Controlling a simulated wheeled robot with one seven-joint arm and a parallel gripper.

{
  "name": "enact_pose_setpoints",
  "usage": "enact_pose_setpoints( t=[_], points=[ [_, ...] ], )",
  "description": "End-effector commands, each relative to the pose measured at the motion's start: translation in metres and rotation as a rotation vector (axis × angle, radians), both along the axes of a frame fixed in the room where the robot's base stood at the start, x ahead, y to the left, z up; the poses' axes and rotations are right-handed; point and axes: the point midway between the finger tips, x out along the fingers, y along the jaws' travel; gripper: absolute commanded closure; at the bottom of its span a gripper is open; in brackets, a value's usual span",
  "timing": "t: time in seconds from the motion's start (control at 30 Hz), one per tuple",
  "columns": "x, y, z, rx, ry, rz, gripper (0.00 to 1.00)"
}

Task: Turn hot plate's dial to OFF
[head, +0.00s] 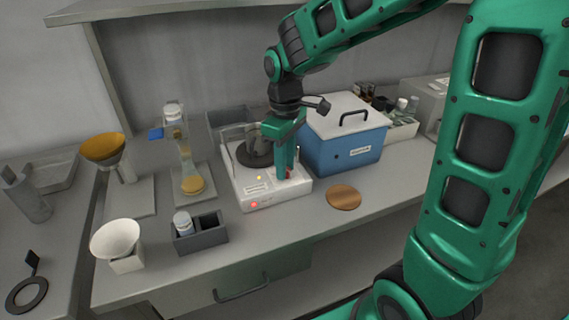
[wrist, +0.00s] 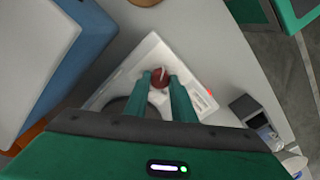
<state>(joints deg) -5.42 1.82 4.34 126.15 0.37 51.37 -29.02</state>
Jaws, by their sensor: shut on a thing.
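The hot plate (head: 256,191) is a white box on the bench, with a dark round top and lit red and yellow lamps on its front side. Its dial (wrist: 160,77) is a dark red knob with a pale line mark, seen in the wrist view. My gripper (wrist: 159,75) reaches down over the hot plate with its two green fingers on either side of the dial, shut on it. In the head view my gripper (head: 285,172) covers most of the dial. I cannot read any OFF mark.
A blue box with a pale lid (head: 345,135) stands close on the right of the hot plate. A round wooden disc (head: 343,197) lies in front of it. A dark two-slot holder (head: 201,233) and a white bowl (head: 115,240) stand at the left. The front bench strip is mostly clear.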

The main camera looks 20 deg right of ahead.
Motion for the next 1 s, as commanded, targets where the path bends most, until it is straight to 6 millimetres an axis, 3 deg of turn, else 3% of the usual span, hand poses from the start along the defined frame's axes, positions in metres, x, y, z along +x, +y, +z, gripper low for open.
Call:
enact_pose_setpoints(
  t=[0.5,1.0],
  points=[
    [0.0021,-0.0017,0.0013,-0.001,-0.006,0.396,0.99],
    [0.0027,-0.0026,0.0015,-0.003,-0.007,0.515,0.99]
  ],
)
